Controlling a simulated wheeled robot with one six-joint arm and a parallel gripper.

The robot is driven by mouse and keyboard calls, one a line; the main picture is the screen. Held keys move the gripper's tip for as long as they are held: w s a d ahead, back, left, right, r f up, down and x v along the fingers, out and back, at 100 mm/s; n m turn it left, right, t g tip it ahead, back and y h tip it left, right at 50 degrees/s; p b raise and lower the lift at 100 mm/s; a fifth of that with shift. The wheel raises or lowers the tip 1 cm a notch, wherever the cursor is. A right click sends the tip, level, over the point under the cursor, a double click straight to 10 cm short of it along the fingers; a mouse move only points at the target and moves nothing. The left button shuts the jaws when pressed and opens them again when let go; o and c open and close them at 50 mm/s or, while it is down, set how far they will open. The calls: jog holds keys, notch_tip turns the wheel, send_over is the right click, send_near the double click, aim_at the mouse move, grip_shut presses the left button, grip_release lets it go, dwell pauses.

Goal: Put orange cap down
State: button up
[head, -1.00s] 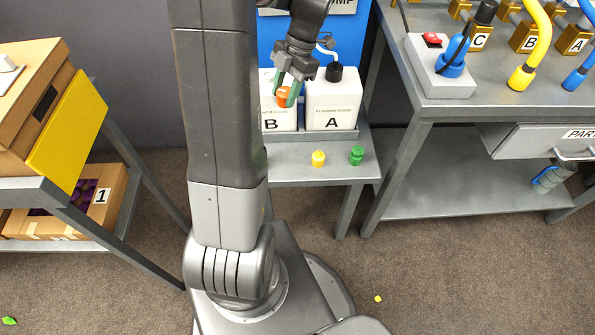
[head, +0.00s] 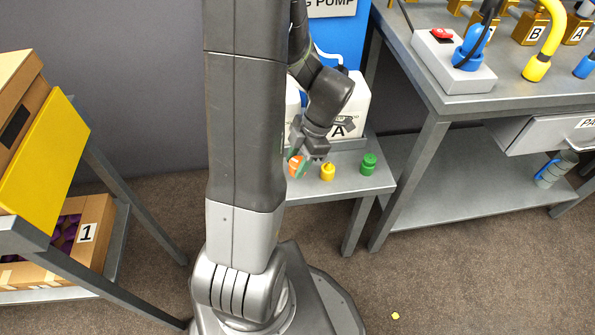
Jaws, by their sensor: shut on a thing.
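My gripper (head: 299,165) is shut on the orange cap (head: 295,168) in the head view. The cap is low over the front of the small grey table (head: 345,184), just left of a yellow cap (head: 327,172). I cannot tell whether the orange cap touches the table top. A green cap (head: 368,164) stands farther right on the same table. My own arm hides the table's left part.
White container A (head: 352,106) stands behind the caps, and another white container beside it is mostly hidden by my arm. A larger grey workbench (head: 440,104) is at the right. A shelf with boxes (head: 88,236) is at the left.

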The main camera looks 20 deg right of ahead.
jog(key=shift+f+b, duration=0.4)
jog(key=shift+f, duration=1.35)
jog(key=shift+f, duration=0.15)
jog(key=o, duration=1)
jog(key=shift+c, duration=0.2)
jog(key=shift+r, duration=0.3)
jog(key=p+v, duration=0.3)
jog(key=v, duration=0.8)
jog(key=shift+d+r, duration=0.15)
jog(key=shift+r, duration=0.2)
